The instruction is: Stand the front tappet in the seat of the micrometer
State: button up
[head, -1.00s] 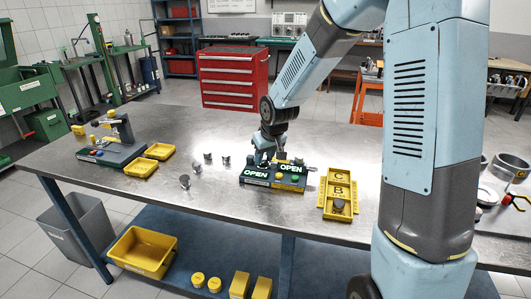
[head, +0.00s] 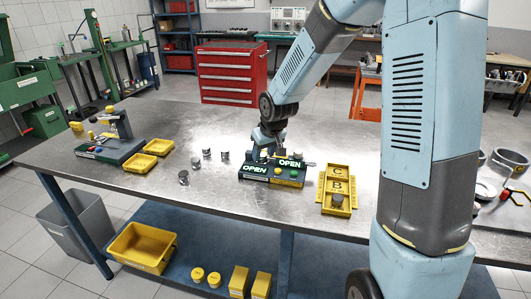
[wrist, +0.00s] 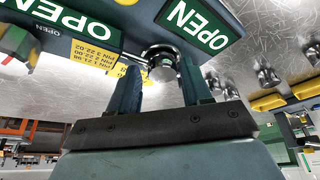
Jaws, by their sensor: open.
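The micrometer (head: 272,172) is a dark bench unit with two green "OPEN" displays and a yellow and a green button. My gripper (head: 264,153) is low at its back edge. In the wrist view my gripper (wrist: 158,68) has its two fingers apart. A round metal part (wrist: 160,53) shows beyond and between the fingertips; I cannot tell whether it is the seat or a tappet in it. The front tappet (head: 184,177), a small grey metal cylinder, stands on the table left of the micrometer, apart from my gripper.
Several other tappets (head: 206,153) stand behind the front one. A yellow lettered tray (head: 323,193) right of the micrometer holds a dark cylinder. Two yellow trays (head: 140,162) and another instrument (head: 112,147) are at the left. The table's front centre is clear.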

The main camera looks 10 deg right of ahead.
jog(key=shift+a+r, duration=0.1)
jog(key=shift+a, duration=0.15)
jog(key=v, duration=1.3)
jog(key=shift+s+d+r, duration=0.2)
jog(key=shift+d, duration=0.1)
jog(key=s+d+r+m, duration=0.1)
jog(key=s+d+r, duration=0.2)
jog(key=s, duration=0.5)
jog(key=s+d+r+m+t+h, duration=0.1)
jog(key=s+d+r+m, duration=0.1)
jog(key=s+d, duration=0.3)
jog(key=s+d+r+m, duration=0.1)
jog(key=s+d+r, duration=0.2)
jog(key=s, duration=0.9)
jog(key=shift+d+r+m+t+h, duration=0.3)
jog(key=shift+d+h, duration=0.1)
jog(key=shift+d, duration=0.1)
